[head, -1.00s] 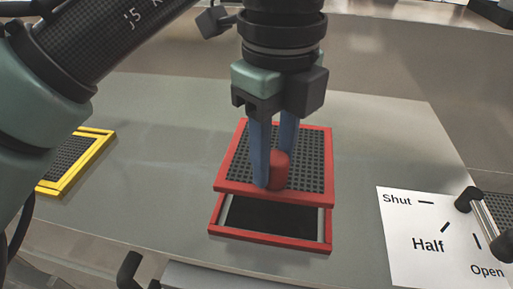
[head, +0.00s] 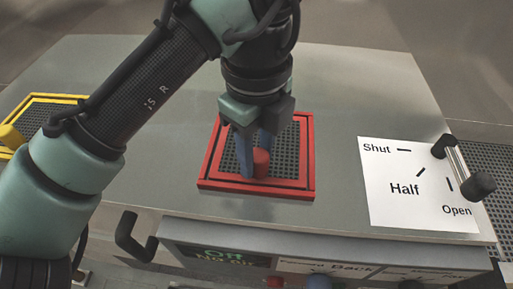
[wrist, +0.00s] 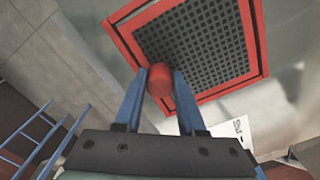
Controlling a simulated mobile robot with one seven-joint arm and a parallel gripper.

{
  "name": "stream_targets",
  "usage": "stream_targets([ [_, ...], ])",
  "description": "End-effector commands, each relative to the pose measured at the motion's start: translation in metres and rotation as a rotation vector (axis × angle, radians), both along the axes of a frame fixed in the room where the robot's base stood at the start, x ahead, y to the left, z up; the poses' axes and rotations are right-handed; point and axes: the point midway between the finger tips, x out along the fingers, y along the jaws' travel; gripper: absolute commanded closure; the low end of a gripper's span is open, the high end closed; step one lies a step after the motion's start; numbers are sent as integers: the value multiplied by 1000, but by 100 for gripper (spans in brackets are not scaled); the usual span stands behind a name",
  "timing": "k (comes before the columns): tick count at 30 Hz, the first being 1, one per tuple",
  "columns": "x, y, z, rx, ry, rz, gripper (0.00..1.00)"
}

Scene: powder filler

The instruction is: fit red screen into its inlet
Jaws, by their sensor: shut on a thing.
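The red screen (head: 287,150) is a square red frame with dark mesh and a red knob (head: 262,161) near its front edge. It lies within the red rim of its inlet (head: 255,190) on the grey machine top, with edges roughly parallel. The two rims look about level; I cannot tell whether it is fully seated. My gripper (head: 255,162) comes down from above, its blue fingers shut on the knob. The wrist view also shows the fingers (wrist: 160,100) on either side of the knob, with the mesh beyond. The inlet's dark opening is covered by the screen.
A yellow screen frame (head: 14,120) lies at the far left. A white label with Shut, Half and Open (head: 410,190) is at the right, beside a lever handle (head: 462,165). A black handle (head: 130,238) and a control panel (head: 330,265) are along the front.

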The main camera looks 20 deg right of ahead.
Motion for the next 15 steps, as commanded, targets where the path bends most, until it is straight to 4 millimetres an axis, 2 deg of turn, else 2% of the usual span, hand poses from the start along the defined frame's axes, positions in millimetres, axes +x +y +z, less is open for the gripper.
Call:
stream_targets([
  [4, 0, 0, -5, -1, -1, 0, 100],
  [5, 0, 0, -4, 0, 0, 0, 57],
  [9, 0, 0, -4, 0, 0, 0, 32],
  [15, 0, 0, -4, 0, 0, 0, 31],
])
